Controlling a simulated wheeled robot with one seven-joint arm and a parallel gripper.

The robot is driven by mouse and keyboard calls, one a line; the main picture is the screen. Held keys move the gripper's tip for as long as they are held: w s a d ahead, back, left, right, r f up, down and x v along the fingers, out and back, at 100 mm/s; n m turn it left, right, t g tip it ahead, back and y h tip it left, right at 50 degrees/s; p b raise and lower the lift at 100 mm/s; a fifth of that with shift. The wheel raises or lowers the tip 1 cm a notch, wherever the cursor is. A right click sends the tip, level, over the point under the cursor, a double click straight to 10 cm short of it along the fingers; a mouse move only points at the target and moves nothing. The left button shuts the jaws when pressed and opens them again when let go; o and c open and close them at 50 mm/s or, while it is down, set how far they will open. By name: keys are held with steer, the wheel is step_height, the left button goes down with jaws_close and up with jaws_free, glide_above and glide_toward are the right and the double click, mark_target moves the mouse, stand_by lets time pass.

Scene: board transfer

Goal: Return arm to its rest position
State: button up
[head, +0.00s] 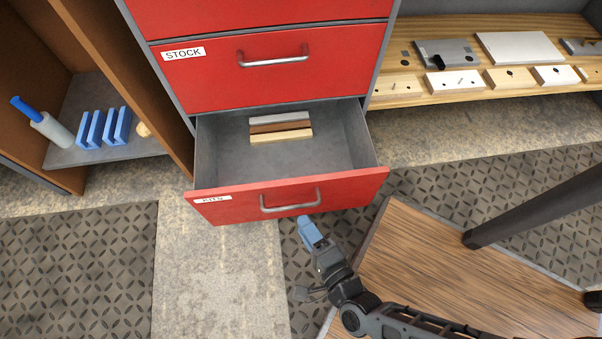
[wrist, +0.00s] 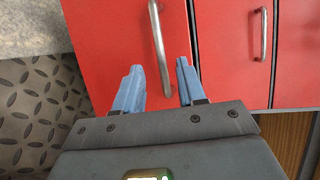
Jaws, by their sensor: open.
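My arm reaches up from the bottom of the head view. My gripper (head: 308,232) is just in front of the open KITS drawer (head: 340,187), below its handle (head: 290,202). In the wrist view my gripper (wrist: 160,85) has its two blue fingers spread apart with nothing held between them. The drawer handle (wrist: 160,50) shows beyond and between the fingertips; I cannot tell whether any finger touches it.
The drawer holds a few bars (head: 280,128) at its back. The shut STOCK drawer (head: 330,72) is above. A wooden table (head: 450,270) stands right of my arm. A shelf with blue holders (head: 103,128) is left. A workbench (head: 440,98) with boards is at back right.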

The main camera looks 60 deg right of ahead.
steer(key=shift+s+a, duration=0.1)
stand_by(0.5)
steer(key=s+d+r+n+y, duration=0.1)
steer(key=s+r+n+y, duration=0.2)
steer(key=r+n, duration=0.6)
steer(key=s+r+n+y, duration=0.25)
steer(key=r+n, duration=0.55)
steer(key=r, duration=0.4)
steer(key=s+d+r+n+y, duration=0.15)
steer(key=s+r+n, duration=0.25)
steer(key=r+n, duration=0.5)
step_height(320, 180, up, 25)
steer(key=m+p, duration=0.1)
steer(key=p, duration=2.3)
steer(key=shift+a+f+t+y+p, duration=0.15)
steer(key=shift+a+t+y+p, duration=0.2)
steer(key=shift+a+t+y, duration=0.05)
